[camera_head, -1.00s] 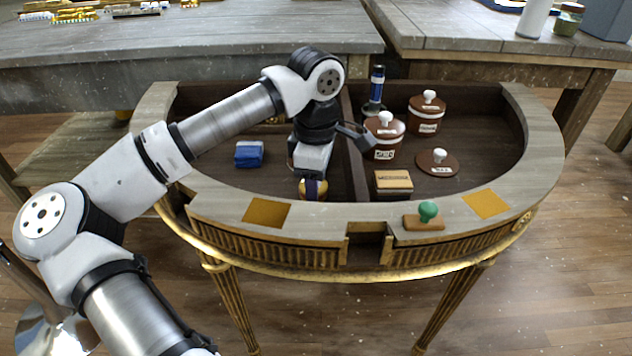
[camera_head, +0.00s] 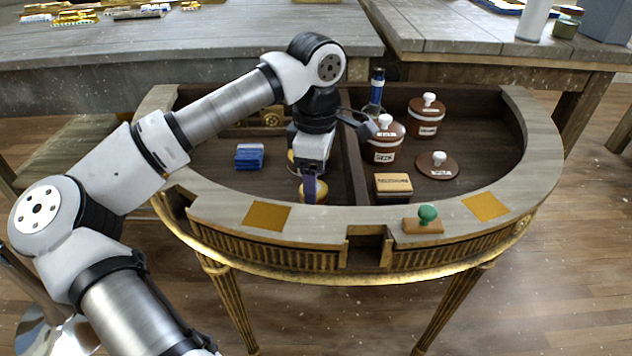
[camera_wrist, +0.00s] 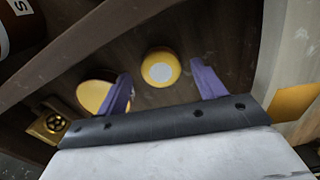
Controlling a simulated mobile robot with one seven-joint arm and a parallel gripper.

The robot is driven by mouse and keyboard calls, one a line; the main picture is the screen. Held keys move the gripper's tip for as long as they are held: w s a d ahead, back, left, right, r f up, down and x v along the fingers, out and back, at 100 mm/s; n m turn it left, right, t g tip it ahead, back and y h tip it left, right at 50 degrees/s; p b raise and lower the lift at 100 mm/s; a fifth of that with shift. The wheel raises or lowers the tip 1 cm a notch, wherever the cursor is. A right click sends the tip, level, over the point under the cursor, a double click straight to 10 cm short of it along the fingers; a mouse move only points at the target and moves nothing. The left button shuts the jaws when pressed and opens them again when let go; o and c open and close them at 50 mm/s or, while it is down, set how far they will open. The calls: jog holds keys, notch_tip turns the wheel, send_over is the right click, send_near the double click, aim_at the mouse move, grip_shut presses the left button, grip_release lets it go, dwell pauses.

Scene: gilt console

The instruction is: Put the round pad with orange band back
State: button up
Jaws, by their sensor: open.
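The round yellow-orange pad with a pale grey centre (camera_wrist: 160,70) lies on the dark floor of the console's left compartment. It also shows in the head view (camera_head: 318,193), partly behind a purple finger. My gripper (camera_wrist: 161,78) is open, with its two purple fingers apart on either side of the pad in the wrist picture. In the head view my gripper (camera_head: 309,190) points down over the compartment near its front wall. I cannot tell whether the fingers touch the pad. A second, wider yellow round thing (camera_wrist: 92,94) lies beside the left finger in the wrist view.
A wooden divider (camera_head: 350,165) stands close right of my gripper. Beyond it are brown canisters (camera_head: 384,143), a lid (camera_head: 437,167) and a small box (camera_head: 393,184). A blue stack (camera_head: 249,156) lies left. A green-knobbed stamp (camera_head: 427,216) sits on the front rim (camera_head: 340,217).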

notch_tip(320, 180, up, 10)
jog(key=p, duration=0.1)
jog(key=shift+f, duration=0.2)
jog(key=shift+d, duration=0.1)
